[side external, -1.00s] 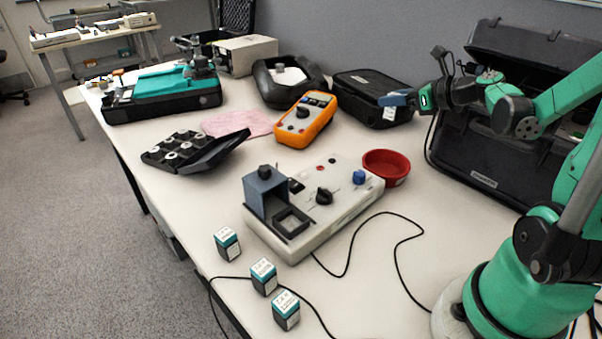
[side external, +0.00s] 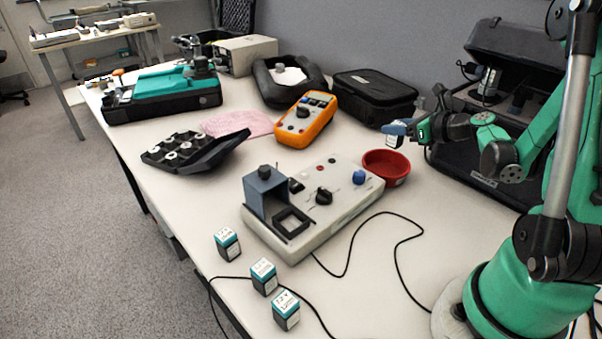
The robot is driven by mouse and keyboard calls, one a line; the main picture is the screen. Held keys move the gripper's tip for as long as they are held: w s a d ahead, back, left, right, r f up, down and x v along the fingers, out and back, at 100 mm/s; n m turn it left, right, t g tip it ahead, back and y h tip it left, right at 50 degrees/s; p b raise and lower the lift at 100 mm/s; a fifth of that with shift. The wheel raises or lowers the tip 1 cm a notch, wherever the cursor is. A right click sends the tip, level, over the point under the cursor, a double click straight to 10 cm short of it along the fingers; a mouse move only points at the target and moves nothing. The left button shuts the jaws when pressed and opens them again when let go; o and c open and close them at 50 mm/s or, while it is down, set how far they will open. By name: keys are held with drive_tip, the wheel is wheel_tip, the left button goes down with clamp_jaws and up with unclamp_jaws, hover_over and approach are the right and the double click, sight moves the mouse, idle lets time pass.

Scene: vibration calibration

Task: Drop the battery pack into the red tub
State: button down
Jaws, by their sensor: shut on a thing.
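My gripper (side external: 397,129), with blue fingertips, is shut on a battery pack (side external: 394,141). The pack is small, with a white label, and its upper part is hidden by the fingertips. It hangs just above the red tub (side external: 378,171) in the picture, near the tub's far rim. Whether it is directly over the opening is hard to tell from this angle. The tub is round, shallow and open. It stands on the table behind the right end of the grey test unit. Three more battery packs with teal tops stand at the front edge: one (side external: 227,243), another (side external: 264,276) and the nearest (side external: 286,309).
The test unit (side external: 340,205) with knobs fills the middle of the table. An orange multimeter (side external: 305,119), a black pouch (side external: 372,97) and an open black case (side external: 520,60) stand around the tub. A black cable (side external: 402,262) loops across the front right table.

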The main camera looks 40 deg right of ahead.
drive_tip(key=shift+c, duration=2.1)
unclamp_jaws()
drive_tip(key=v, duration=0.5)
drive_tip(key=shift+s+r, duration=0.15)
drive_tip(key=shift+s, duration=0.15)
